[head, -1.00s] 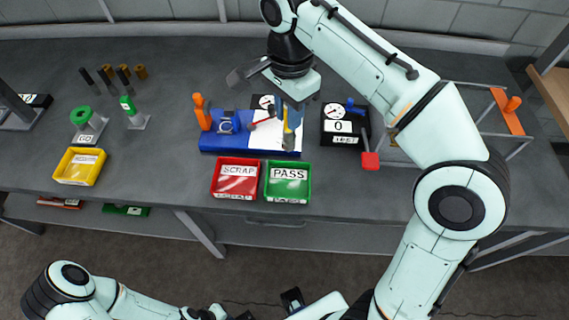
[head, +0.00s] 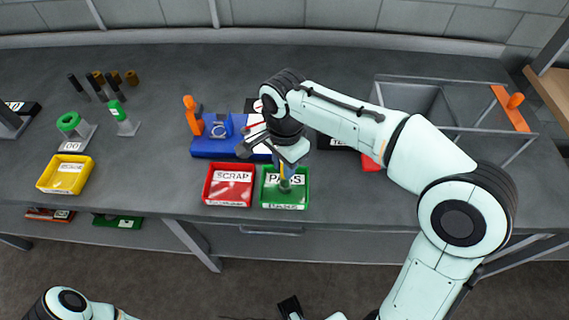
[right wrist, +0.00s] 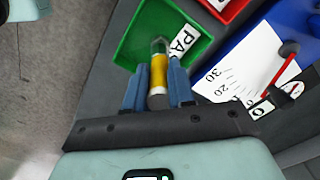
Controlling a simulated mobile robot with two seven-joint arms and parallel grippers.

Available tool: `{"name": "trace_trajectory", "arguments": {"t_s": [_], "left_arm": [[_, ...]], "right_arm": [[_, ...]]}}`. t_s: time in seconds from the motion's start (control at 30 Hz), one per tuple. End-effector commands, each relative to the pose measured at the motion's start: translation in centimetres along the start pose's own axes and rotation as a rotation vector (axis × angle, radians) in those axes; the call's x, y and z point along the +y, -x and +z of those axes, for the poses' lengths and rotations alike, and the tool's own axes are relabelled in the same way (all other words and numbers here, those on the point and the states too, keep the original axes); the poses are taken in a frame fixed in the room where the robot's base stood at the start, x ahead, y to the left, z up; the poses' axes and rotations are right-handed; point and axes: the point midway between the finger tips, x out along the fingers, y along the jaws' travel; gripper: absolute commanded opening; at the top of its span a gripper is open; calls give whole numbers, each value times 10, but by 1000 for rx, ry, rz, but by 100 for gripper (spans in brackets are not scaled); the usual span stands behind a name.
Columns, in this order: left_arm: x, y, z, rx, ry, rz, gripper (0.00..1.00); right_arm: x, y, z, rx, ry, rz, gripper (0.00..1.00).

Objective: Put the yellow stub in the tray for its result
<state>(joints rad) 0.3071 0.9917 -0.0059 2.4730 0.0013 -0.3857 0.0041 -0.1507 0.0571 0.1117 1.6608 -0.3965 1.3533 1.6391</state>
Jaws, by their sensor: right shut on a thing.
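The yellow stub (right wrist: 158,73) shows in the right wrist view between the blue fingers of my right gripper (right wrist: 158,90), which is shut on it. I cannot tell whether the stub touches the tray floor. The red SCRAP tray (head: 207,190) stands just left of the green one. My left gripper is not clearly seen.
A yellow tray (head: 86,176) with a label stands at the left. A blue fixture (head: 205,147) with an orange handle (head: 193,117) is behind the trays. A wire-framed bin (head: 415,97) stands at the right. The bench between yellow and red trays is clear.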

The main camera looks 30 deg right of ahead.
Motion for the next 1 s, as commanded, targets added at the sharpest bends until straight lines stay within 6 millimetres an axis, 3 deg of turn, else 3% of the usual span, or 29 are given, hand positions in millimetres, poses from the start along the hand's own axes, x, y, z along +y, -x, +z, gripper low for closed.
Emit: {"name": "trace_trajectory", "arguments": {"t_s": [0.33, 0.37, 0.4, 0.43, 0.77, 1.0], "left_arm": [[-1, -2, 0, -1, 0, 0, 0], [-1, -2, 0, -1, 0, 0, 0], [0, -1, 0, -1, 0, 0, 0], [0, -1, 0, -1, 0, 0, 0], [0, 1, 0, 0, 0, 0, 0], [4, 10, -1, 3, -1, 1, 0]], "right_arm": [[0, -3, 0, 0, 0, -2, 0], [0, -3, 0, 0, 0, -1, 33], [0, -2, 0, 0, 0, -1, 46], [0, -2, 0, 0, 0, -1, 49], [0, 2, 0, 0, 0, -1, 49], [-1, 40, 0, 0, 1, -7, 49]]}}
